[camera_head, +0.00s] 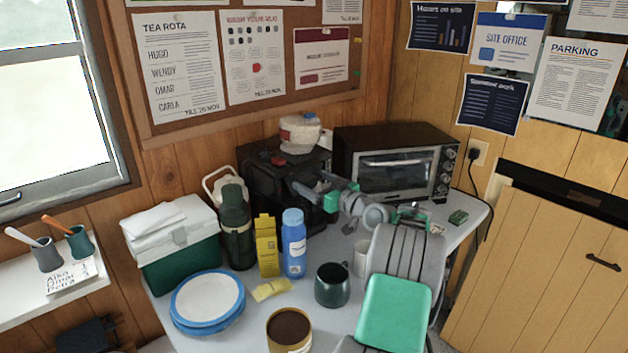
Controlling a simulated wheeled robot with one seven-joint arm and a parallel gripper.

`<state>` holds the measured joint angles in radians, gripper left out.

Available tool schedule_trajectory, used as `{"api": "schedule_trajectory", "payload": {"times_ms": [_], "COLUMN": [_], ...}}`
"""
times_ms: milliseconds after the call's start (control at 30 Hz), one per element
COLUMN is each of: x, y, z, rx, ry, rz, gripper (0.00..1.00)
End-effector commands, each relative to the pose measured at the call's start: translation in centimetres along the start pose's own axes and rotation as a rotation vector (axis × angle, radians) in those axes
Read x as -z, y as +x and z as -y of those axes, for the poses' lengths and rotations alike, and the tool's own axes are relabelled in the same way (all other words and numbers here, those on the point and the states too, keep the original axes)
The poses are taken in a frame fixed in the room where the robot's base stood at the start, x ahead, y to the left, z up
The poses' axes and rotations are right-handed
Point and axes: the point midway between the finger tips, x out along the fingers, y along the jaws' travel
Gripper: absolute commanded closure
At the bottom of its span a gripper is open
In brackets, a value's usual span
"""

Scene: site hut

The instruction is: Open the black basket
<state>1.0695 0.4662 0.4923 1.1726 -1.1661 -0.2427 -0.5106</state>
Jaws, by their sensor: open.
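The black basket (262,163) appears to be part of a boxy black unit at the back of the table, left of the toaster oven. A white and clear tub (299,133) stands on top of the unit. My gripper (312,192) is open in front of the unit's right part, its fingers pointing left towards it. The gripper and arm hide some of the unit's front. I cannot tell whether the fingers touch it. A handle is not clear in this view. The flask and yellow carton hide its lower left.
A black toaster oven (393,163) stands right of the unit. A green flask (237,228), yellow carton (267,246), blue bottle (293,244) and dark mug (332,285) stand in front. A green and white cool box (178,262) and blue-rimmed plates (207,300) are at left.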

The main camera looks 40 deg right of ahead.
Motion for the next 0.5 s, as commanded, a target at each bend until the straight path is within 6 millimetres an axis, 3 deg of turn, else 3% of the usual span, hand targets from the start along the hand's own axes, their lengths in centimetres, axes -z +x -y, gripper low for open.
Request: {"api": "schedule_trajectory", "payload": {"times_ms": [300, 500], "x": [0.03, 0.02], "y": [0.61, 0.54], "z": [-0.15, -0.23], "rx": [-0.003, -0.005], "ry": [0.0, 0.0], "rz": [0.0, 0.0], "gripper": [0.15, 0.32]}}
